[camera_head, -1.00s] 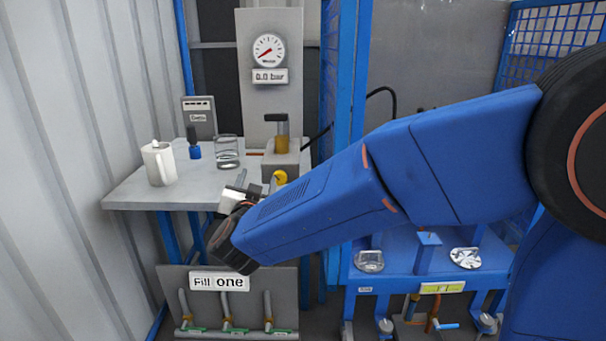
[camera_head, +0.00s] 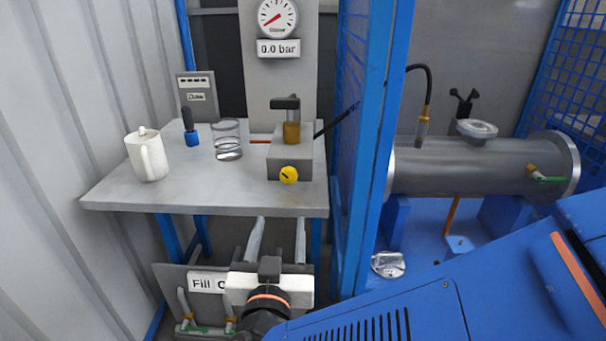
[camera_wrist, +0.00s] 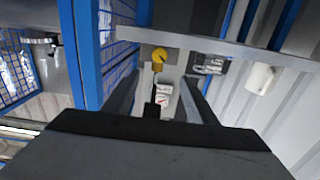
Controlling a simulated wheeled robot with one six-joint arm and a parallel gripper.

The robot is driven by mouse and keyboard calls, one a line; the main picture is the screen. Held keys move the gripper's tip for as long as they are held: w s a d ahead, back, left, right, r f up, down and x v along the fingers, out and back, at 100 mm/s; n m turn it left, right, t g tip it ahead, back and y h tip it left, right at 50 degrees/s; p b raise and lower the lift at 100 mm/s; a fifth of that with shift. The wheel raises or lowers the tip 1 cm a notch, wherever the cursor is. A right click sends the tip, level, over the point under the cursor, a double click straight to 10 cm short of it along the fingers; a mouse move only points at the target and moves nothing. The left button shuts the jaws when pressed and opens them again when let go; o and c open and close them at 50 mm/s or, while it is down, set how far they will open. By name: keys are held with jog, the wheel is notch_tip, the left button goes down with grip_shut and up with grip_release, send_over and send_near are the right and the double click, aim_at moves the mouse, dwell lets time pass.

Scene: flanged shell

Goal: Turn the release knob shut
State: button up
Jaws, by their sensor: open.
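The release knob (camera_head: 289,175) is a round yellow knob with a dark slanted mark. It sits on the front face of the grey pump block (camera_head: 283,158) at the bench's front edge, and it shows in the wrist view (camera_wrist: 160,54) beyond the fingertips. My gripper (camera_head: 281,219) is open and empty. In the head view its two fingers point away from me, below and in front of the knob, apart from it. In the wrist view my gripper (camera_wrist: 161,78) has the knob roughly centred between its fingers. Nothing hides the knob.
On the bench (camera_head: 110,195) stand a white jug (camera_head: 150,160), a glass (camera_head: 228,140) and a blue-based tool (camera_head: 190,130). A gauge (camera_head: 277,16) with a "0.0 bar" label stands behind. A blue frame post (camera_head: 375,150) rises right of the bench. A grey flanged shell (camera_head: 470,170) lies beyond it.

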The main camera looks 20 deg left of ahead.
aim_at(290, 178)
jog(key=x, duration=1.7)
jog(key=shift+w, duration=0.15)
jog(key=c, duration=1.1)
jog(key=shift+o, duration=0.2)
jog(key=shift+m, duration=0.3)
jog(key=m, duration=0.3)
jog(key=shift+f+m, duration=0.1)
jog(key=shift+m, duration=0.2)
jog(key=shift+d+m, duration=0.15)
jog(key=shift+m, duration=2.15)
